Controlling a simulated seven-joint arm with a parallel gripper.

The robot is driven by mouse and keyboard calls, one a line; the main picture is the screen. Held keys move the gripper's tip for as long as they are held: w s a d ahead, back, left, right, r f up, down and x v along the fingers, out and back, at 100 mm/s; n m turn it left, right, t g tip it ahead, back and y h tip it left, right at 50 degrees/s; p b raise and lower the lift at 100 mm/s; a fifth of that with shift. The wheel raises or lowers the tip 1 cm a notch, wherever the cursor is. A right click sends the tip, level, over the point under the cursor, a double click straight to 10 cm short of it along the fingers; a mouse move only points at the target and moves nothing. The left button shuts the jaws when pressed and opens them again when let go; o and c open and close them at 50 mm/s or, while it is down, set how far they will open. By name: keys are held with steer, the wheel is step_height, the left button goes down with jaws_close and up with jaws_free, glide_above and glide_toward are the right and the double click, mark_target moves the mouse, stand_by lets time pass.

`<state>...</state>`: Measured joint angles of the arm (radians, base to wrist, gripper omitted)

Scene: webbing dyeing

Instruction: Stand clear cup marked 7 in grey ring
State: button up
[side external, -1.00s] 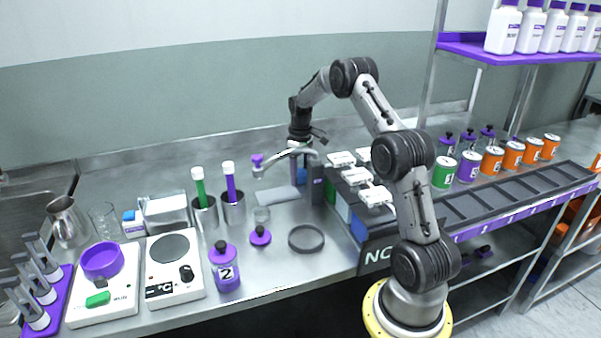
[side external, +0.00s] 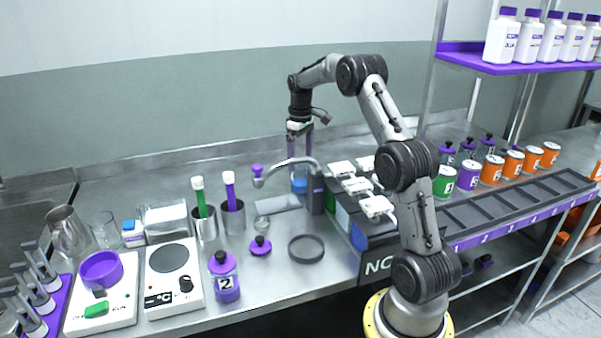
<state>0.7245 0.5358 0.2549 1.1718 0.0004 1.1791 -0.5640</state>
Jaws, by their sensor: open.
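A small clear cup (side external: 262,223) stands on the steel bench below the purple-tipped spout; no mark on it is legible at this size. A larger clear glass vessel (side external: 105,232) stands at the left, also with no readable number. The dark grey ring (side external: 306,259) lies flat on the bench near the front edge, to the right of the purple knob; it looks empty. My gripper (side external: 300,166) points down with its fingers apart, above a blue item (side external: 299,185) behind the curved spout. It is well behind and above the ring.
A curved grey spout (side external: 290,162) stands between my gripper and the bench front. A purple knob (side external: 260,246) and a bottle marked 2 (side external: 224,277) are left of the ring. White pieces (side external: 376,205) top the dark rack at right. Bare bench lies around the ring.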

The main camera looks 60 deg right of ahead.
steer(key=s+a+r+n+t+h, duration=0.1)
steer(key=s+a+r, duration=0.2)
steer(key=a+r, duration=0.65)
steer(key=s+a+r+t, duration=0.1)
steer(key=s+a+r, duration=0.35)
steer(key=a, duration=0.75)
steer(key=s+a+f+t+y, duration=0.1)
steer(key=s+a+f+t, duration=0.2)
steer(key=s+a, duration=1)
steer(key=shift+s+a+n+t, duration=0.15)
steer(key=shift+s+n+t, duration=0.2)
steer(key=shift+s, duration=0.85)
steer(key=shift+f, duration=0.1)
